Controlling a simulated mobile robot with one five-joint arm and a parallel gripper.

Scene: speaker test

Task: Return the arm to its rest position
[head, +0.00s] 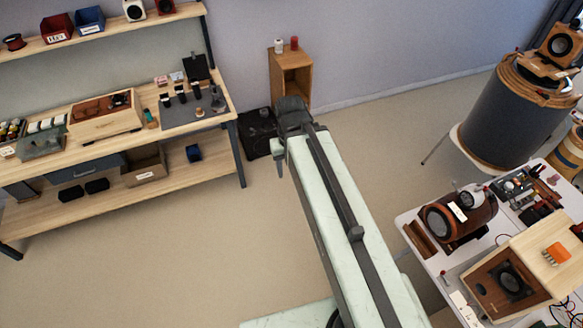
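My arm shows in the head view as a long pale green link (345,215) with a dark strip along its top. It reaches from the bottom edge up to the middle of the picture. A dark joint housing (293,115) sits at its far end. My gripper's fingers cannot be made out; anything beyond or below that joint is hidden. No held object is visible.
A wooden workbench (222,110) with boxes and tools stands at the left. A small wooden cabinet (290,75) and a black case (258,130) are by the wall. A white table (425,262) with speakers stands at right. The floor (170,265) at lower left is clear.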

